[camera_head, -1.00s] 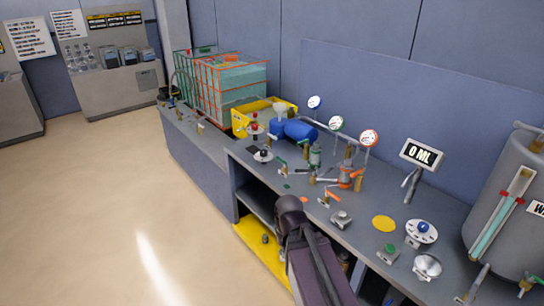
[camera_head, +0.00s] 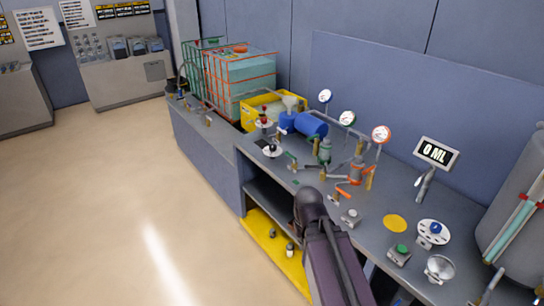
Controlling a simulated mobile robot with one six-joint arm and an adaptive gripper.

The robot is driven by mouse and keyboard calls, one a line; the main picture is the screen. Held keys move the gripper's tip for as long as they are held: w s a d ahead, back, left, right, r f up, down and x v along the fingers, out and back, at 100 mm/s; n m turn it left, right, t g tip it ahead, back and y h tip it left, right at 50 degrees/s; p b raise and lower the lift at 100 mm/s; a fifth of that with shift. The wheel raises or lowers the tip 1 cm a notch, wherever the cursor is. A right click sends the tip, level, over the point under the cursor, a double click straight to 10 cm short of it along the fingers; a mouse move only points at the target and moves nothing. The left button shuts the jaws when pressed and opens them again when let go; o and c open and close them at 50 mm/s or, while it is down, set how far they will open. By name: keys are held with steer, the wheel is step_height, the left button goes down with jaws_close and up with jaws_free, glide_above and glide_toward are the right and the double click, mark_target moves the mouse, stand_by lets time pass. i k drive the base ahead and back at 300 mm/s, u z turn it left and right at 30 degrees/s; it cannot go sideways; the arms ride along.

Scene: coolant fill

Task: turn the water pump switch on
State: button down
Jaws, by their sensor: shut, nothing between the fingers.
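A blue pump (camera_head: 306,125) lies on the bench beside a yellow tray (camera_head: 253,119). In front of it are two round white plates, one with a dark knob (camera_head: 271,150) and one with a red-topped part (camera_head: 263,123). A third white plate with a blue knob (camera_head: 435,230) sits at the right, below the display. I cannot read any label to tell which is the water pump switch, nor its setting. My dark arm reaches up from the bottom edge to the bench's front. Its rounded joint shows, but no gripper fingers can be made out.
Several valves, pipes and gauges (camera_head: 381,134) crowd the middle of the bench. A caged tank (camera_head: 240,80) stands at the far end and a grey tank (camera_head: 515,190) at the right. The display (camera_head: 437,153) reads 0 ML. The floor at left (camera_head: 120,200) is clear.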

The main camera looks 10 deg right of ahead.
mark_target(272, 147)
steer(key=u, duration=0.2)
steer(key=i, duration=1.55)
steer(key=z, duration=0.3)
